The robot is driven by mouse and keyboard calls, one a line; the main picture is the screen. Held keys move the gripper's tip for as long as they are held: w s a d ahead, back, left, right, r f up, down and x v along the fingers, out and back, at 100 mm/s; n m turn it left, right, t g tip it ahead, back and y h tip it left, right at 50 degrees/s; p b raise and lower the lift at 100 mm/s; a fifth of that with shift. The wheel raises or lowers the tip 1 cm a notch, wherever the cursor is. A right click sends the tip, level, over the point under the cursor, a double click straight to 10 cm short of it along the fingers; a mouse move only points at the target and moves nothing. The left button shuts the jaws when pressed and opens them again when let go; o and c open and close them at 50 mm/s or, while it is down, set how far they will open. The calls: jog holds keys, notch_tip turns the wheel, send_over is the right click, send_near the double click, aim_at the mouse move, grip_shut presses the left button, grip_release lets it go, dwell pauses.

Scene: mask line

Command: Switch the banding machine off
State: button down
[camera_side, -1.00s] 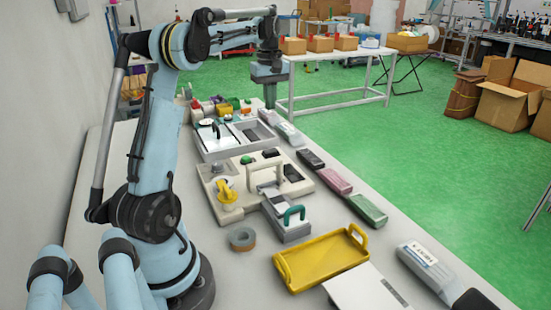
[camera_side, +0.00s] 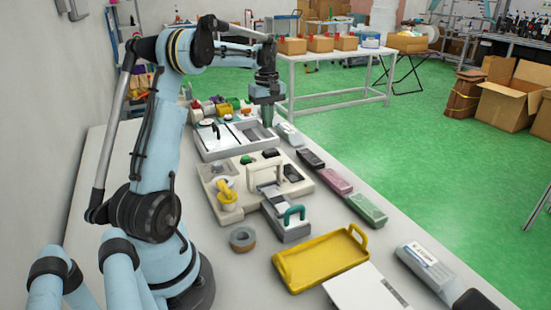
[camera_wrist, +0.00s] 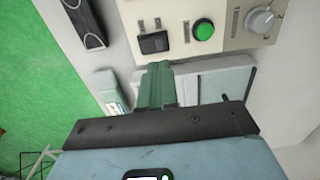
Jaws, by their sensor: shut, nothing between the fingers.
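A beige machine with a pale arch, which looks like the banding machine (camera_side: 208,189), stands mid-table in the side view. Its panel shows a black rocker switch (camera_side: 271,153), a green button (camera_side: 247,159) and a grey knob (camera_side: 217,168). In the wrist view, the rocker switch (camera_wrist: 154,42), green button (camera_wrist: 203,29) and grey knob (camera_wrist: 262,20) lie beyond my fingertips. My gripper (camera_side: 267,123) is shut and empty, pointing down above the right end of the white-topped machine behind. In the wrist view, the shut fingers (camera_wrist: 158,67) appear just short of the switch; the switch's position is unclear.
The white-topped machine (camera_side: 207,149) stands behind. Black (camera_side: 310,158), pink (camera_side: 335,180) and green (camera_side: 368,209) packs line the right side. A yellow tray (camera_side: 320,260), a tape roll (camera_side: 243,238) and a small device with a green handle (camera_side: 289,226) are nearer the camera.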

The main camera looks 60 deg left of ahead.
aim_at(268, 152)
notch_tip(268, 152, down, 8)
jog(key=shift+f, duration=0.15)
dwell(0.5)
jog(key=shift+s+f+t, duration=0.15)
jog(key=shift+t, duration=0.15)
jog(key=shift+w, duration=0.2)
jog(key=shift+w+r, duration=0.25)
jog(key=shift+w, duration=0.45)
jog(key=shift+r, duration=0.1)
jog(key=s+r, duration=0.3)
jog(key=r, duration=1)
jog(key=shift+r, duration=0.25)
